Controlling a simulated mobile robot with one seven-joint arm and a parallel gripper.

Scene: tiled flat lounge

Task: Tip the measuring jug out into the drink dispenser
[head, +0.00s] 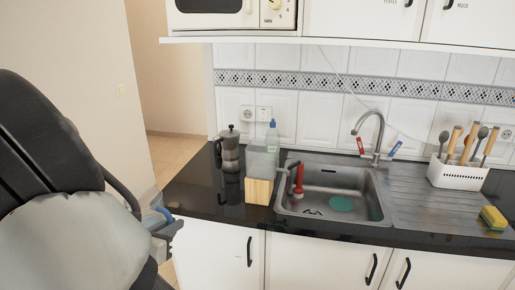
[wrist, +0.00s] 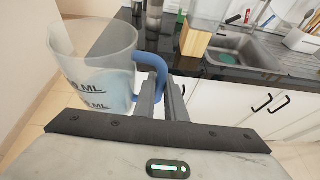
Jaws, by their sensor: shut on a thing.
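My gripper (wrist: 162,88) is shut on the blue handle of the clear measuring jug (wrist: 95,62). The jug looks roughly upright, with dark ML markings. Its lower part is tinted blue, and I cannot tell for sure how much it holds. In the head view my arm hides most of the jug (head: 150,199), and my gripper (head: 166,228) is partly seen left of the counter. The drink dispenser looks to be the clear tank (head: 260,160) with a pale wooden base (head: 259,191), left of the sink. It also shows in the wrist view (wrist: 207,12), apart from the jug.
A moka pot (head: 229,150) stands left of the dispenser, and a bottle (head: 272,131) behind it. The sink (head: 330,205) with its tap (head: 375,135) lies to the right. A utensil basket (head: 457,176) and sponge (head: 493,217) are farther right. A microwave (head: 225,12) overhangs the counter.

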